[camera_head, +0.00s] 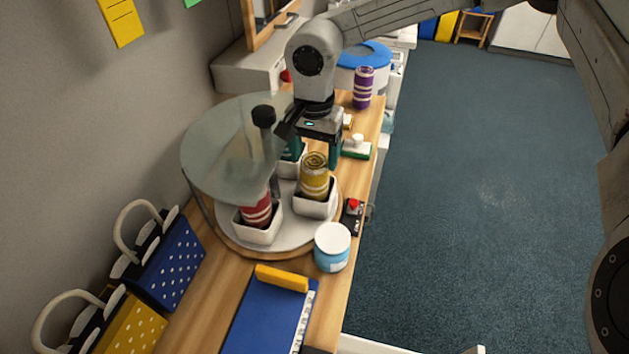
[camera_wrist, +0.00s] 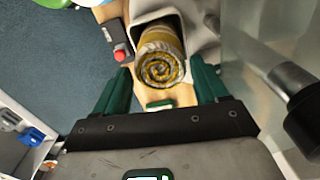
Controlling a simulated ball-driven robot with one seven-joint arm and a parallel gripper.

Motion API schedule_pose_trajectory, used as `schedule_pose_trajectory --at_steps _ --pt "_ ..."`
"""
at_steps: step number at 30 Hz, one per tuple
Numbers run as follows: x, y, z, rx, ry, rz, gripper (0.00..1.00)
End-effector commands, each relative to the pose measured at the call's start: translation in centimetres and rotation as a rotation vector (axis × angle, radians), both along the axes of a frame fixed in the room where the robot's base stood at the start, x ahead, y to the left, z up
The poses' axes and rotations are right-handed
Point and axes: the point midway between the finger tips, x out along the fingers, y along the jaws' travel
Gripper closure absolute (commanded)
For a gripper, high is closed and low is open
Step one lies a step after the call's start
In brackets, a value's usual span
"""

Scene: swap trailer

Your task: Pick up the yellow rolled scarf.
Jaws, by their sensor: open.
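The yellow rolled scarf (camera_head: 314,178) stands upright in a white square cup on a round turntable in the head view. In the wrist view its spiral end (camera_wrist: 160,66) faces the camera, between and beyond the fingertips. My gripper (camera_head: 318,160) is open and empty, just behind the scarf in the head view. In the wrist view its two green fingers (camera_wrist: 163,88) are spread, with the scarf's end near the gap between them. I cannot tell whether either finger touches it.
The turntable (camera_head: 228,236) also carries a red roll (camera_head: 257,210) in another white cup. A clear curved cover (camera_head: 225,150) with a dark knob stands close left of my gripper. A blue-white jar (camera_head: 332,246) and a red-button box (camera_head: 352,213) sit near the table's right edge.

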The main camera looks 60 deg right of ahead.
Motion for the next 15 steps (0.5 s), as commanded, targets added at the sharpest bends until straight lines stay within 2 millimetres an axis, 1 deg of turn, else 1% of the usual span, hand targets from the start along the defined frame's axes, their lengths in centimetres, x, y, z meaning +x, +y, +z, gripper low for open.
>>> schedule_pose_trajectory --at_steps 6,10,15 --pt "0.0 0.1 -3.0 0.003 0.001 0.000 0.27" --pt "0.0 0.0 -3.8 0.000 -0.001 0.001 0.27" --pt "0.0 0.0 -3.9 0.000 -0.001 0.001 0.27"
